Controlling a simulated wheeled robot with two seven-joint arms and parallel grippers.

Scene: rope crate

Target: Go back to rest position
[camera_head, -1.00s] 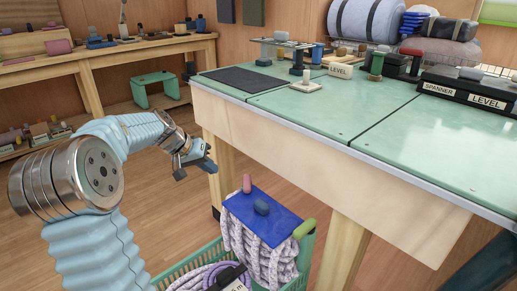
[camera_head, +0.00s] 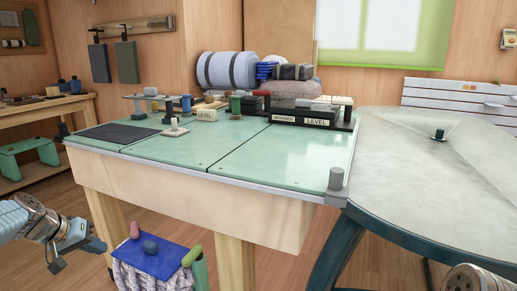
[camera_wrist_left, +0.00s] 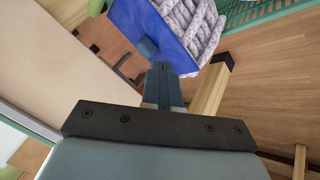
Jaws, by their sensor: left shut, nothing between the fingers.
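My left gripper (camera_head: 94,246) is at the lower left of the head view, beside the workbench's front leg. It is shut and empty; its closed fingers (camera_wrist_left: 162,80) also show in the left wrist view. The blue board (camera_head: 152,260) with white-grey rope (camera_head: 135,278) hanging from it is just right of the gripper, with a gap between them. The board (camera_wrist_left: 150,25) and rope (camera_wrist_left: 196,20) are ahead of the fingertips in the left wrist view. The green crate (camera_wrist_left: 252,14) shows in part there. My right gripper is out of view.
The green-topped workbench (camera_head: 235,150) stands beyond the gripper, with tools, black cases (camera_head: 300,118) and rolled bags (camera_head: 226,70) along its back. A round grey table (camera_head: 440,185) is at right. A green stool (camera_head: 30,152) is at left. Wooden floor shows between the legs.

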